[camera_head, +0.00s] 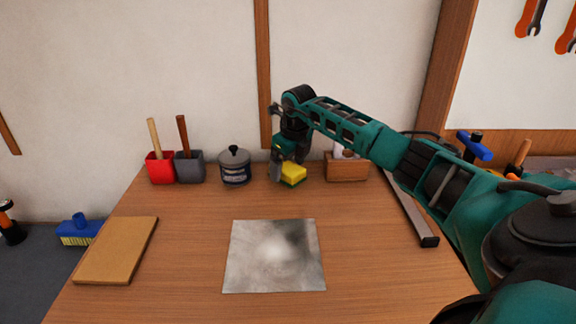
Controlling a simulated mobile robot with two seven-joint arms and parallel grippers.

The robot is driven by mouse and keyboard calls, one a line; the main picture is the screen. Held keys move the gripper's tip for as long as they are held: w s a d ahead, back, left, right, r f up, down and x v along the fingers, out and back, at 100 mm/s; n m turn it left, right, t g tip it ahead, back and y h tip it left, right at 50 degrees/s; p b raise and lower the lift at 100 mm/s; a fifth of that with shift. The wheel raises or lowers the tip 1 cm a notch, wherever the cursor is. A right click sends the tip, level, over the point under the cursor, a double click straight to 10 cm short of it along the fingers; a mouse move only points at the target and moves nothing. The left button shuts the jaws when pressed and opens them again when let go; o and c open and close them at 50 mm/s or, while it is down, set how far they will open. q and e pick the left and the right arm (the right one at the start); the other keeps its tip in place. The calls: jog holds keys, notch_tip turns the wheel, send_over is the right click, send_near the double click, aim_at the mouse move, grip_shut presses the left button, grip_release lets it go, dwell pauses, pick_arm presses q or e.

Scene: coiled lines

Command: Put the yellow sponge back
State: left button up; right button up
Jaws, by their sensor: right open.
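The yellow sponge (293,174), with a dark green layer under it, sits at the back of the wooden table, between the grey lidded pot and the wooden box. My right gripper (279,166) points down at the sponge's left end and partly overlaps it in the view. Its fingers are open. I cannot tell whether they touch the sponge. My left gripper is not in view.
A red holder (160,168), a dark grey holder (189,167) and the pot (235,167) stand left of the sponge; the wooden box (346,169) stands right. A metal sheet (274,256) and a board (117,250) lie nearer. A dark bar (412,212) lies at right.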

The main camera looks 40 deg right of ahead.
aim_at(294, 173)
jog(key=v, duration=1.1)
jog(key=shift+r+p, duration=0.25)
jog(key=shift+p, duration=0.1)
jog(key=shift+s, duration=0.1)
jog(key=shift+s, duration=0.1)
